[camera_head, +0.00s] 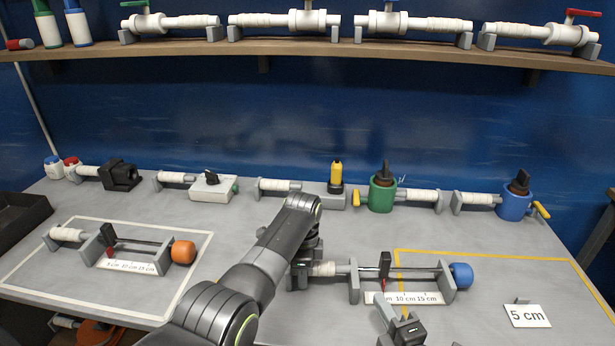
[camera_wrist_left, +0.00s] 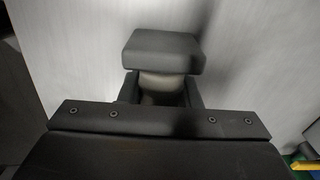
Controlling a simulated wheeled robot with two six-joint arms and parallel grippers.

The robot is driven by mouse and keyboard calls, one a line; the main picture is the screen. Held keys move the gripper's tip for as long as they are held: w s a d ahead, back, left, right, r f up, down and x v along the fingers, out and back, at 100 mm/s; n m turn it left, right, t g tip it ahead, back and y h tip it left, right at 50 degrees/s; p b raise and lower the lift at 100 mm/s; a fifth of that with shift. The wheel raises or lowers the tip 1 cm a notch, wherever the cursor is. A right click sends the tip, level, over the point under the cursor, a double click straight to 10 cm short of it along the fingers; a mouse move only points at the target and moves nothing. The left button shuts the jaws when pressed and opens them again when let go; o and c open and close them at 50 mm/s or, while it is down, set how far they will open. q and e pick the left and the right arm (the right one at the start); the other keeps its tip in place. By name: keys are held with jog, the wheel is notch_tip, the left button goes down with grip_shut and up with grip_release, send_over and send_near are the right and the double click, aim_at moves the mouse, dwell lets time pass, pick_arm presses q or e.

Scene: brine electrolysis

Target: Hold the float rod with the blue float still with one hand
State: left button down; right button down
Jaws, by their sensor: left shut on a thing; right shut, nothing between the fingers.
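The float rod (camera_head: 415,269) runs level between two grey uprights, with the blue float (camera_head: 461,275) at its right end. A black block (camera_head: 385,264) with a red pointer sits on the rod above a white scale strip (camera_head: 420,298). A white wrapped grip (camera_head: 325,269) is at the rod's left end. My left gripper (camera_head: 302,271) is shut on this grip, seen as a pale cylinder (camera_wrist_left: 162,84) behind a dark block in the left wrist view. My right gripper (camera_head: 383,303) is shut and empty, in front of the scale; its tips are partly unclear.
A similar rod with an orange float (camera_head: 183,252) stands inside a white outline at left. A "5 cm" card (camera_head: 526,316) lies at right, inside a yellow outline. Several valves and holders line the back, including a green one (camera_head: 382,194) and a blue one (camera_head: 514,205).

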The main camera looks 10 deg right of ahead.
pick_arm(q)
jog(key=c, duration=1)
grip_release()
notch_tip(320, 180, up, 12)
jog(key=shift+r, duration=0.1)
